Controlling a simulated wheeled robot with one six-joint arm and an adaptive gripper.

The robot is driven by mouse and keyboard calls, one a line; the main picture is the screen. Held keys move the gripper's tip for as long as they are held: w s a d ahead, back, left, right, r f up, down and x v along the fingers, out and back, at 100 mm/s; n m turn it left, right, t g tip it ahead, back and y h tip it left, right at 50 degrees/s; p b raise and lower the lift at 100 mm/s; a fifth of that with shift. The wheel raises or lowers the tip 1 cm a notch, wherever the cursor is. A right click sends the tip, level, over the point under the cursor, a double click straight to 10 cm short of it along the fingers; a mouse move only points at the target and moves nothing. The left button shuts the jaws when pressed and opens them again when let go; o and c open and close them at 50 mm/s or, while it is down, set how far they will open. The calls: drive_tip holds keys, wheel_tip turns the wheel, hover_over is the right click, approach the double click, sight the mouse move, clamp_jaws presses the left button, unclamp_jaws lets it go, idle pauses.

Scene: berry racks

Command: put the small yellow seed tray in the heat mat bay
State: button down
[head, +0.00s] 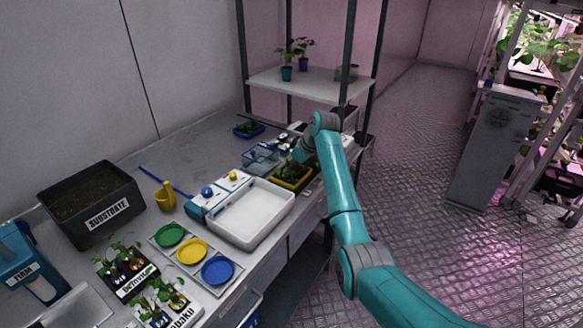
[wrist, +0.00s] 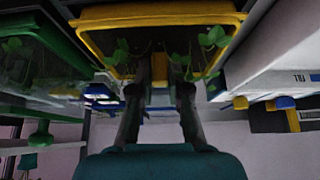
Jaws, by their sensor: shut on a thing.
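The small yellow seed tray (head: 293,186) holds green seedlings and is near the bench's front edge, just behind the white basin. In the wrist view its yellow rim (wrist: 92,22) fills the top of the picture. My gripper (wrist: 160,82) is shut on the near side of this tray, with a finger on each side of a yellow part. In the head view my arm's wrist partly covers the gripper and the tray's far side. I cannot tell whether the tray touches the bench. I cannot make out the heat mat bay in either view.
A white basin (head: 245,232) and a blue-and-white unit are close in front of the tray. A clear bluish box (head: 261,158) stands to its left. A green tray (wrist: 62,32) shows beside it in the wrist view.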

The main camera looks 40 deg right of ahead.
drive_tip(key=c, duration=1.1)
unclamp_jaws()
drive_tip(key=shift+c, duration=0.2)
drive_tip(key=v, duration=1.2)
